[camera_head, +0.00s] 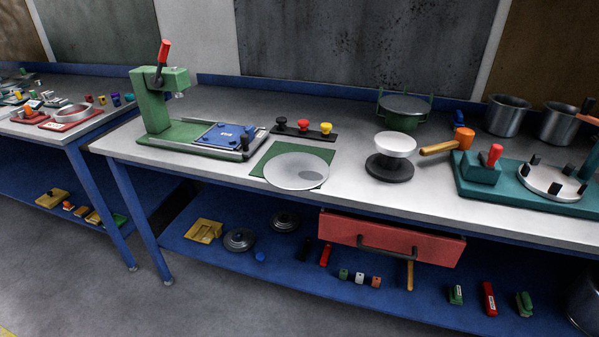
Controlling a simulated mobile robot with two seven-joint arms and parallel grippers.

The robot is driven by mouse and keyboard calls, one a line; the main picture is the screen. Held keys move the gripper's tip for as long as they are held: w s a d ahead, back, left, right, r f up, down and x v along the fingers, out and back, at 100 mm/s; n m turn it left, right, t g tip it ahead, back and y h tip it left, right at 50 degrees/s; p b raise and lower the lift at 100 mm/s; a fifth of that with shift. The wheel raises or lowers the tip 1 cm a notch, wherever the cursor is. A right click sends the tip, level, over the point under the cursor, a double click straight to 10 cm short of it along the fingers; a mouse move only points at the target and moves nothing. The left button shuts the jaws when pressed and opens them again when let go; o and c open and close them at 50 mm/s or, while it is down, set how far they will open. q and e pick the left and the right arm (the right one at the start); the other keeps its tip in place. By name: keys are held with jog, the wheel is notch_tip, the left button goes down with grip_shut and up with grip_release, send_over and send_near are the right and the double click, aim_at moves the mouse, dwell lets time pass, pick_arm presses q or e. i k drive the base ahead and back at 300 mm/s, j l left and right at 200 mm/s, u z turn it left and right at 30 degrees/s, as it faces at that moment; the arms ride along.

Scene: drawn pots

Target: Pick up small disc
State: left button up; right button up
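A flat, round, pale metal disc (290,172) lies on a green mat (268,150) near the front edge of the workbench. It overhangs the mat's front side. A darker patch shows on its right half, and I cannot tell if that is a reflection. No other plain flat disc shows clearly, so I cannot tell for certain that this is the small disc. Neither of my grippers is in the head view.
A green lever press (154,102) stands left of the mat. Red, yellow and black knobs (303,125) sit behind it. A white-topped round stand (395,144) is to the right, with a mallet (447,145) beyond. A red drawer (340,228) hangs below the bench.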

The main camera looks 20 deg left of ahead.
aim_at(290, 171)
jog(key=i+j+z, duration=0.15)
jog(key=j, duration=0.55)
jog(key=i+j+z, duration=0.15)
jog(key=j, duration=0.5)
jog(key=j+z, duration=0.15)
jog(key=j, duration=0.55)
